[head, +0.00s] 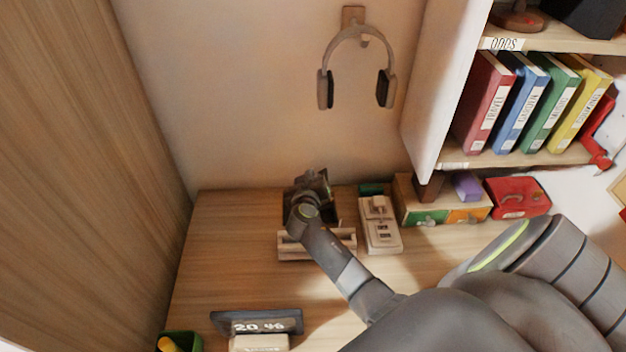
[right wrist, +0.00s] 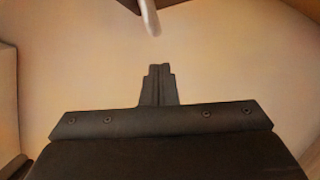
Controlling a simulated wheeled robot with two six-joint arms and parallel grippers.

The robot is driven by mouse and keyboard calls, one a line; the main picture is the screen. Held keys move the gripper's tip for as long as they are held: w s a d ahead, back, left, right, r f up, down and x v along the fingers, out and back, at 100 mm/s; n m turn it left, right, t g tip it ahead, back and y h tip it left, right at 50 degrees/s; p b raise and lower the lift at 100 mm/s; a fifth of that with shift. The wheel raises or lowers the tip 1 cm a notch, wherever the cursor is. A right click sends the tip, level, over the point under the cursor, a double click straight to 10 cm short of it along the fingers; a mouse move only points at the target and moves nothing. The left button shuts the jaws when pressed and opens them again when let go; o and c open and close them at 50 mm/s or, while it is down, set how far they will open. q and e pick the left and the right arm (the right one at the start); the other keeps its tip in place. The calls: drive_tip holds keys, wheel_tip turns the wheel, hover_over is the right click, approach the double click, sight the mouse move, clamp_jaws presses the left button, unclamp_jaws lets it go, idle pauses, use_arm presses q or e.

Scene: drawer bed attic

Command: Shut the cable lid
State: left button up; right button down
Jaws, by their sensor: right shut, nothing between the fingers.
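My right gripper (head: 312,178) is at the back of the desk, near the wall, and its arm covers much of what lies below. Its fingers are together and empty in the right wrist view (right wrist: 158,85), with plain wall ahead of them. A dark square patch (head: 291,212), apparently the cable opening, shows beside and behind my wrist. The cable lid cannot be told apart clearly from the dark gripper there, and contact cannot be told. A slotted wooden piece (head: 290,250) lies just in front. My left gripper is not in view.
A white socket block (head: 383,236) stands close on the right, then a small drawer box (head: 412,206) and a red box (head: 520,197). A clock (head: 257,321) stands at the front. Headphones (head: 325,88) hang above. The desk's left part (head: 225,255) is clear.

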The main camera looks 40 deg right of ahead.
drive_tip(key=shift+s+d+f, duration=0.15)
drive_tip(key=shift+d+f, duration=0.05)
drive_tip(key=shift+f, duration=0.3)
drive_tip(key=shift+s+d+f, duration=0.15)
drive_tip(key=shift+d+f, duration=0.05)
drive_tip(key=shift+f, duration=0.3)
drive_tip(key=f+b, duration=0.1)
drive_tip(key=s+d+m+b, duration=0.1)
drive_tip(key=d+f+b, duration=0.1)
drive_tip(key=b, duration=0.1)
drive_tip(key=shift+s+d+f+m+y, duration=0.1)
drive_tip(key=shift+s+f+m+y, duration=0.1)
drive_tip(key=shift+f+m+y, duration=0.1)
drive_tip(key=shift+s+d+f+m+b, duration=0.2)
drive_tip(key=shift+d+f+m+b, duration=0.1)
drive_tip(key=shift+b, duration=0.2)
drive_tip(key=shift+r, duration=0.2)
